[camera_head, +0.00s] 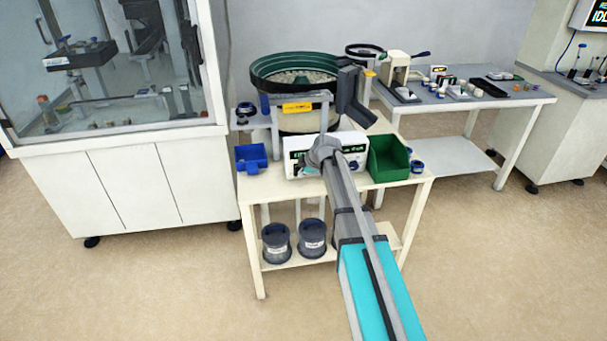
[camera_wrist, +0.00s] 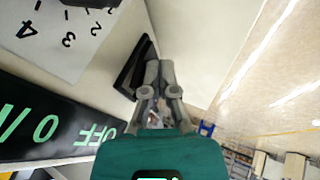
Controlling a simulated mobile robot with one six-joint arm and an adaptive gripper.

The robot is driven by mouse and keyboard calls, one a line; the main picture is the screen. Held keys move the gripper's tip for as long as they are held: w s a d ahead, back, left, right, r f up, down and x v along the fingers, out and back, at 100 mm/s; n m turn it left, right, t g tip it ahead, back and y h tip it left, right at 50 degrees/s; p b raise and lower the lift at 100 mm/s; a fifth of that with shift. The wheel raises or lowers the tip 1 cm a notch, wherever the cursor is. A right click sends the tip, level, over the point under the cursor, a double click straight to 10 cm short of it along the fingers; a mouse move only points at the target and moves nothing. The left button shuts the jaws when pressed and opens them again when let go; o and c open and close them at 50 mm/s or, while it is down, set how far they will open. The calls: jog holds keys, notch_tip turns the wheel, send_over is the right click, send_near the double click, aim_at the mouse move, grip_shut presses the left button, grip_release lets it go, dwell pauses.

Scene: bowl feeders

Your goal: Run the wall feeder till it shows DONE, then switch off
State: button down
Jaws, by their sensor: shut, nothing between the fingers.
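A bowl feeder with a dark green rim (camera_head: 297,62) and pale parts inside stands on a cream table. In front of it is a white control box (camera_head: 297,170) with a dark display, largely hidden behind my gripper (camera_head: 318,152). In the wrist view the box's white face (camera_wrist: 45,62) shows a numbered dial scale. A black display (camera_wrist: 40,125) has green characters, including what reads as OFF, partly hidden. My gripper (camera_wrist: 158,68) is shut and empty, its tips beside a black switch-like part (camera_wrist: 134,70) on the box. I cannot tell whether they touch.
A green bin (camera_head: 390,160) sits right of the box and a blue bin (camera_head: 251,158) left. Two grey tubs (camera_head: 276,243) stand on the shelf below. A second table (camera_head: 460,97) with small items stands behind right, and a glass cabinet (camera_head: 115,65) left.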

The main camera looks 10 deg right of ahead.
jog(key=shift+d, duration=0.15)
jog(key=shift+d+r+p, duration=0.1)
jog(key=shift+r+p, duration=0.7)
jog(key=shift+s, duration=0.1)
jog(key=shift+s+r, duration=0.3)
jog(key=shift+s, duration=0.25)
jog(key=s+r+p, duration=0.2)
jog(key=s, duration=0.1)
jog(key=shift+d+r+p, duration=0.15)
jog(key=shift+d+p, duration=0.05)
jog(key=shift+p, duration=0.15)
jog(key=p+v, duration=0.7)
jog(key=v, duration=0.1)
jog(key=shift+r, duration=0.25)
jog(key=shift+w+d, duration=0.1)
jog(key=shift+d, duration=0.05)
